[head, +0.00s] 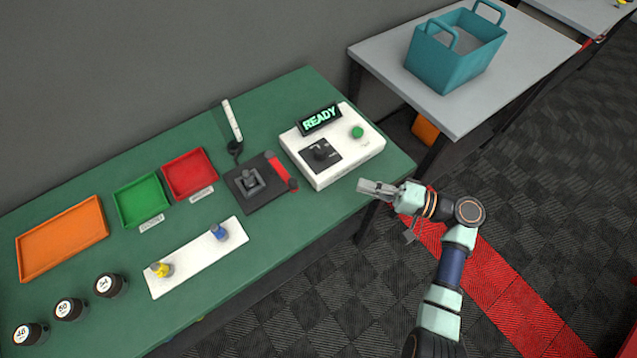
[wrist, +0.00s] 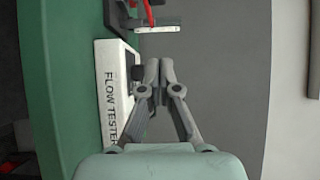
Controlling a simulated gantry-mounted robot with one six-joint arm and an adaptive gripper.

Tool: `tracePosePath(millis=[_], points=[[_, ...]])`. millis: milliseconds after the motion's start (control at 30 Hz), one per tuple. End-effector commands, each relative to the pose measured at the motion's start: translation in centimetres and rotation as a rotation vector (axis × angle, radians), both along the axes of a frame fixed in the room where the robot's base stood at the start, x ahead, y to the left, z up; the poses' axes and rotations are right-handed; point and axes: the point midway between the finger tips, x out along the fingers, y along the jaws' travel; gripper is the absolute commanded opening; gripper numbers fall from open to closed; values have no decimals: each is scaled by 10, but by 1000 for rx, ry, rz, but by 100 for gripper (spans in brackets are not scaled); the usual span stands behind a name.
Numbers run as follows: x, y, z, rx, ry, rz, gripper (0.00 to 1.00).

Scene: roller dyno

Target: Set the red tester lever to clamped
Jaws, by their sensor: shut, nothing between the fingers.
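The red lever (head: 281,171) is a red bar on the right side of a black fixture (head: 243,197) with a grey square nest on the green bench. It lies low and slants along the fixture's edge; I cannot tell its setting. Part of something red, likely this lever (wrist: 149,12), shows at the top of the wrist view. My gripper (head: 364,187) is shut and empty, right of the lever and apart from it, near the front right corner of the tester box. In the wrist view its fingers (wrist: 159,70) are together, touching nothing visible.
A white wand (head: 232,120) stands behind the fixture. Trays (head: 62,238) and a white strip (head: 196,266) lie left.

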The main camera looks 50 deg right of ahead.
Motion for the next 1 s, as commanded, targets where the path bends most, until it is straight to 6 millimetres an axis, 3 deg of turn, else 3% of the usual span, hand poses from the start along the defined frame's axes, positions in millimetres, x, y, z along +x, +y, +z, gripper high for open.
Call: tracePosePath(millis=[367, 800, 1000], points=[[10, 4, 0, -3, 2, 3, 0], [95, 35, -1, -4, 3, 6, 0], [108, 62, 0, -3, 2, 4, 0]])
